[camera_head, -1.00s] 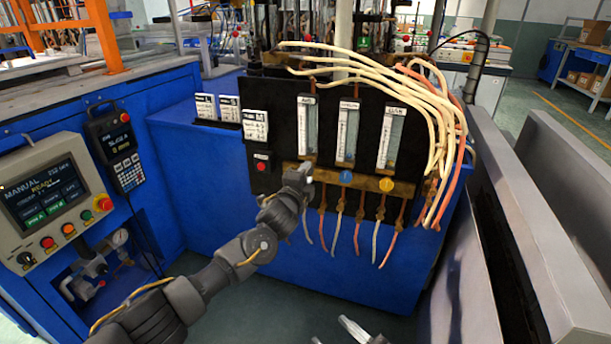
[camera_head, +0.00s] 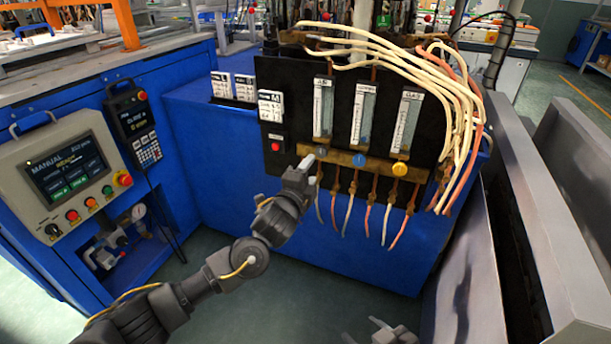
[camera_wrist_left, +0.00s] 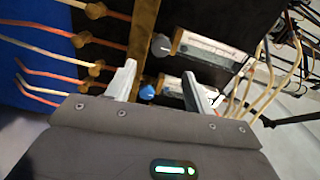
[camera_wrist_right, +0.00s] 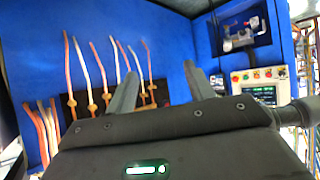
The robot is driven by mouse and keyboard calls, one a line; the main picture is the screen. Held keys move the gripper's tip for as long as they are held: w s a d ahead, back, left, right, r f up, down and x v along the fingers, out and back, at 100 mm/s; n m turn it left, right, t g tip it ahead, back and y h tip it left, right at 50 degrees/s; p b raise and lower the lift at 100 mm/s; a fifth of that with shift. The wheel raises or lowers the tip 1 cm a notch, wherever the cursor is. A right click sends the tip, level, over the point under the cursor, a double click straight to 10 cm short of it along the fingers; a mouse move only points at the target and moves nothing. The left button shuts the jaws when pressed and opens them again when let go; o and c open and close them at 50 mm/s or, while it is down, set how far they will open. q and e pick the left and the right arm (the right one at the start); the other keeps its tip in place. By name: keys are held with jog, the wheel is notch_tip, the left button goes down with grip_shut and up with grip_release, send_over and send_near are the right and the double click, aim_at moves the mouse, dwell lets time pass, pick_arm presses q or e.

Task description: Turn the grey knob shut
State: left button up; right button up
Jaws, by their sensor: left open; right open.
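The grey knob (camera_wrist_left: 161,45) is on the brass bar (camera_wrist_left: 140,40) of the black panel, below the first flow tube. It shows in the left wrist view just beyond my open left fingertips, with nothing gripped. In the head view the grey knob (camera_head: 320,151) is small and dark, right by the tips of my left gripper (camera_head: 305,168). Whether they touch cannot be told. The blue knob (camera_wrist_left: 147,92) shows between the left fingers in the left wrist view. My right gripper (camera_wrist_right: 158,85) is open and empty, low in front of the panel.
The yellow knob (camera_head: 401,169) is at the right of the bar. Thin hoses (camera_head: 368,210) hang below it, and cream and orange hoses (camera_head: 465,120) loop at the right. A red button (camera_head: 275,146) is at the left. A control box (camera_head: 70,185) stands further left.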

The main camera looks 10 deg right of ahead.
pick_arm(q)
jog(key=shift+v, duration=1.3)
pick_arm(e)
jog(key=shift+s+d+f+g, duration=0.45)
jog(key=shift+d+f+g, duration=0.05)
jog(key=shift+d+f, duration=0.1)
jog(key=shift+a, duration=0.1)
